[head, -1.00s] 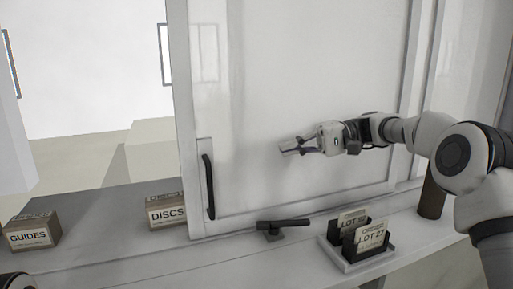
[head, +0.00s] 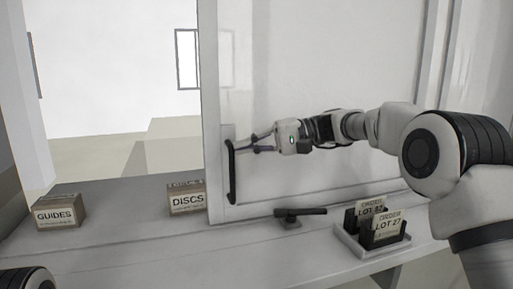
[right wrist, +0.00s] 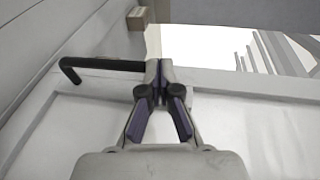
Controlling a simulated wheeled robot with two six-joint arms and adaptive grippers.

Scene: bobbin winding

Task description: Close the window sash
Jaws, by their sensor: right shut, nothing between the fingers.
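The window sash (head: 330,70) is a large white sliding panel on the right of the head view, with open space left of its left edge. A black bar handle (head: 232,172) stands upright near that edge; it also shows in the right wrist view (right wrist: 105,64). My right gripper (head: 245,146) is shut and empty, its fingertips at the handle's upper part. In the right wrist view the fingertips (right wrist: 158,68) overlap one end of the handle; I cannot tell whether they touch it. My left gripper is out of view.
On the grey sill (head: 130,230) stand the GUIDES box (head: 60,213) and the DISCS box (head: 186,197), the latter close beside the sash edge. A dark latch-like piece (head: 300,212) and a tray (head: 370,248) with LOT 27 cards lie in front of the sash.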

